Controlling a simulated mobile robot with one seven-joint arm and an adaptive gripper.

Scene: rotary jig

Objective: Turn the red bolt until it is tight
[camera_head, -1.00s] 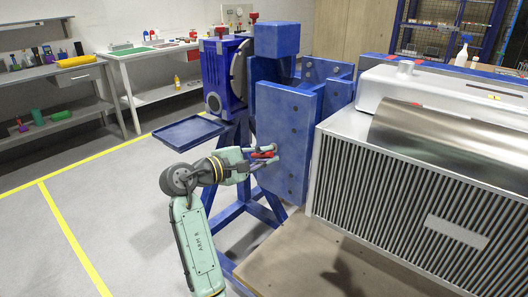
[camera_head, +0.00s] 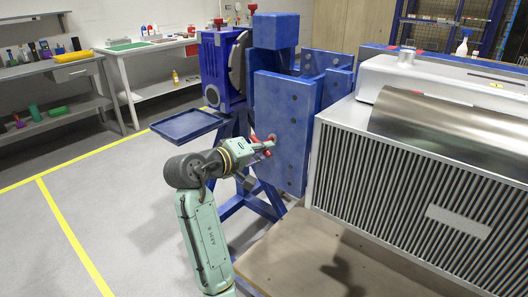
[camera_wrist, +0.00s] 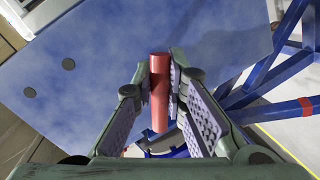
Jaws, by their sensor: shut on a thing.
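The red bolt (camera_wrist: 159,95) shows in the wrist view as a red bar between my two finger pads, in front of the blue plate (camera_wrist: 95,75). In the head view its red parts show small at the tip of my gripper (camera_head: 266,147), against the lower left of the blue plate (camera_head: 281,112). My gripper (camera_wrist: 160,88) is shut on the bolt, with a ribbed pad at each side. The bolt's seat in the plate is hidden, so I cannot tell how deep it sits.
The blue jig stands on blue legs, with a shallow blue tray (camera_head: 187,125) at its left. A large ribbed grey machine (camera_head: 400,190) stands close on the right, above a brown board (camera_head: 330,255). Open floor lies to the left.

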